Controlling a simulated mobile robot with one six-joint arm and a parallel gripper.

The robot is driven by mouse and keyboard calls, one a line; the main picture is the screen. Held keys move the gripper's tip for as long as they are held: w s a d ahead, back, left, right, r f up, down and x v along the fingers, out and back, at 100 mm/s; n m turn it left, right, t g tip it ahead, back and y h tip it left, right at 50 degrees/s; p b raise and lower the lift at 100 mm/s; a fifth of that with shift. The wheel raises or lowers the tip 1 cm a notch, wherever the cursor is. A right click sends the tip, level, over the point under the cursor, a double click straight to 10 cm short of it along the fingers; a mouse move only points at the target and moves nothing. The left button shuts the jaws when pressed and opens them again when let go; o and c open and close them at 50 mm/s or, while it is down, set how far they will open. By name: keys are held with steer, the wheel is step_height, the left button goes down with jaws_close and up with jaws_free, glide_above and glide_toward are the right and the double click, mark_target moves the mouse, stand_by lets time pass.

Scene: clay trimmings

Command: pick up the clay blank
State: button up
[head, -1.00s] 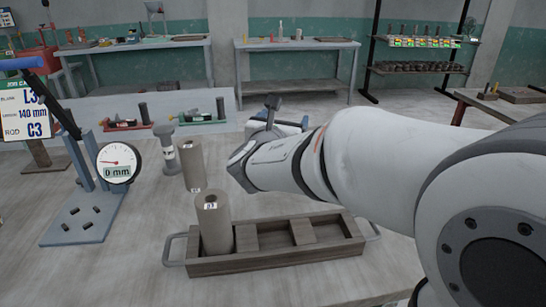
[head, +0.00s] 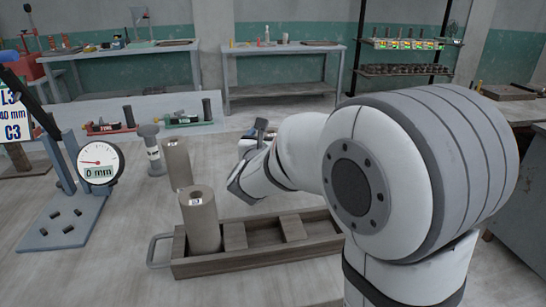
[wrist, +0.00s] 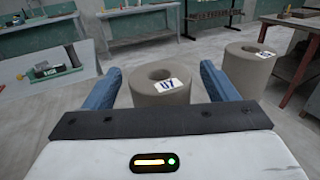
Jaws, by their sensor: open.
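In the wrist view a tan, hollow cylindrical clay blank (wrist: 170,88) with a label that seems to read U7 stands just ahead, between the two blue fingers. My gripper (wrist: 162,85) is open, one finger to each side of it; I cannot tell whether either touches. A second labelled blank (wrist: 248,68) stands farther right, outside the fingers. In the head view one tall blank (head: 201,225) stands upright in the left part of a wooden tray (head: 255,264), and another (head: 177,163) stands on the table behind it. My fingertips are hidden there behind my arm.
A gauge stand with a round dial (head: 100,163) is at the left of the table. A grey post-like piece (head: 152,150) stands beside the rear blank. Red (head: 110,128) and green (head: 187,121) tool holders lie behind. A brown-topped table (wrist: 300,70) is at the right.

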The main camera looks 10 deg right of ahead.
steer(key=shift+x, duration=1.1)
steer(key=shift+r, duration=0.1)
jaws_close()
